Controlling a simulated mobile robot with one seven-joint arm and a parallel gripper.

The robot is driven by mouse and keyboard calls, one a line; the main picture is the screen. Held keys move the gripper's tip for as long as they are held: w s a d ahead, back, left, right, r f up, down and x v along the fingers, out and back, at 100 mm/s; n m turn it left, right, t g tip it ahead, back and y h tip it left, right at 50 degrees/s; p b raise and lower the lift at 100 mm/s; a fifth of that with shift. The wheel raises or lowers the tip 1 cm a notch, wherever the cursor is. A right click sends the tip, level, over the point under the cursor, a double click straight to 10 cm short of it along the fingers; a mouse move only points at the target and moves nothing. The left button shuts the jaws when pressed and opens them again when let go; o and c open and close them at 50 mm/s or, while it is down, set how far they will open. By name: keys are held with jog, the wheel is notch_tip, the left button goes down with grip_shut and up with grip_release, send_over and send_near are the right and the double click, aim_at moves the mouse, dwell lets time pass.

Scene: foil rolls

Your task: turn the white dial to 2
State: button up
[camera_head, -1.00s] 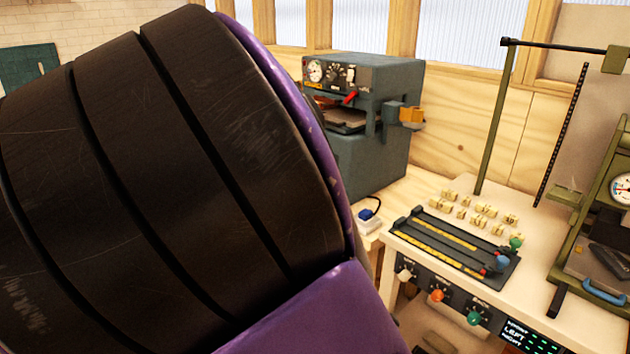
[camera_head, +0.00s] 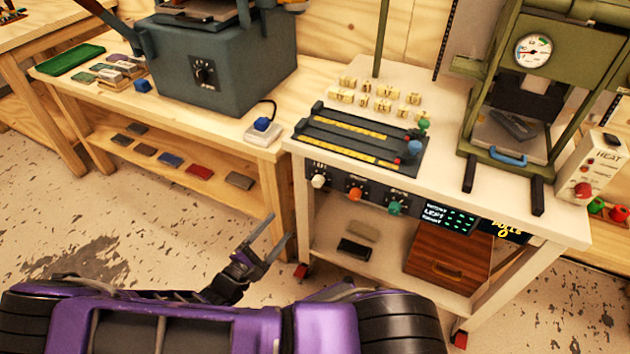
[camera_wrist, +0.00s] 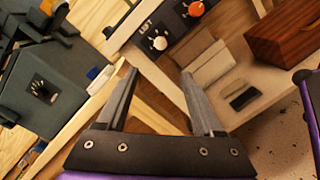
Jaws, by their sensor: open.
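The white dial (camera_head: 318,181) is the leftmost of three dials on the dark front panel of the white table. In the wrist view the white dial (camera_wrist: 159,43) shows at the upper middle, beyond my fingertips, with lettering above it. Its pointer setting is too small to read. An orange dial (camera_head: 355,193) and a green dial (camera_head: 396,208) sit to its right. My gripper (camera_head: 278,233) is open and empty, in front of the gap between the workbench and the white table, below and left of the white dial. In the wrist view my open fingers (camera_wrist: 158,75) touch nothing.
A grey machine (camera_head: 225,75) stands on the wooden workbench at left. The black rack (camera_head: 350,125) and lettered blocks sit on the white table, with a green press (camera_head: 520,150) at right. A wooden box (camera_head: 450,258) sits on the lower shelf. The floor in front is clear.

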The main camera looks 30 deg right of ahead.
aim_at(315, 185)
jog(key=b+x, duration=0.1)
jog(key=x, duration=1.6)
jog(key=shift+d, duration=0.15)
grip_shut()
